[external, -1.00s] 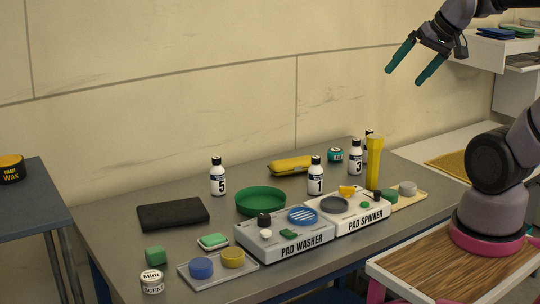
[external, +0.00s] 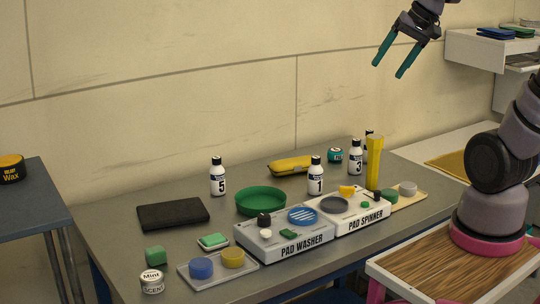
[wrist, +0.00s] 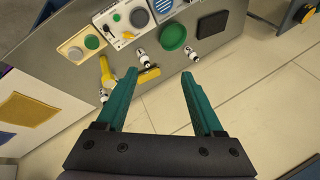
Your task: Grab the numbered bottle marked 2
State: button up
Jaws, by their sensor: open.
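No bottle shows a readable 2. In the external view, white bottles with black caps are marked 5 (external: 218,177), 1 (external: 315,176) and 3 (external: 355,158). A fourth bottle (external: 368,134) stands behind the yellow upright tool; its label is hidden. The wrist view shows small bottles by the green tray (wrist: 191,54) and near the pad spinner (wrist: 138,54), with numbers too small to read. My gripper (external: 388,70) is open and empty, high above the table's back right; its teal fingers (wrist: 158,74) are spread in the wrist view.
The yellow upright tool (external: 374,165) stands close to the bottles marked 3 and unseen. A yellow case (external: 291,165) and a teal jar (external: 335,156) lie behind. The pad washer (external: 280,243), pad spinner (external: 345,222) and green tray (external: 262,208) fill the table's middle.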

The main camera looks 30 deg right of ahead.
jog(key=w+d+f+m+g+y, duration=0.1)
jog(key=w+d+f+m+y, duration=0.25)
jog(key=w, duration=0.55)
jog(key=w+d+f+m+y, duration=0.1)
jog(key=w+d+f+m, duration=0.25)
jog(key=w+d, duration=0.35)
jog(key=w+d+f+m+g+y, duration=0.1)
jog(key=w+d+f+m+y, duration=0.2)
jog(key=w, duration=0.7)
jog(key=w+d+f+m+t+y, duration=0.25)
jog(key=d+f+m+t, duration=0.2)
jog(key=d+f, duration=0.8)
jog(key=w+d+f+m+t+y, duration=0.1)
jog(key=w+d+f+m+t, duration=0.4)
jog(key=d+f, duration=0.75)
jog(key=w+a+g, duration=0.1)
jog(key=w+a, duration=0.4)
jog(key=a, duration=0.3)
jog(key=shift+w+a+f, duration=0.15)
jog(key=shift+w+a, duration=0.05)
jog(key=shift+a, duration=0.15)
jog(key=shift+m, duration=0.25)
grip_shut()
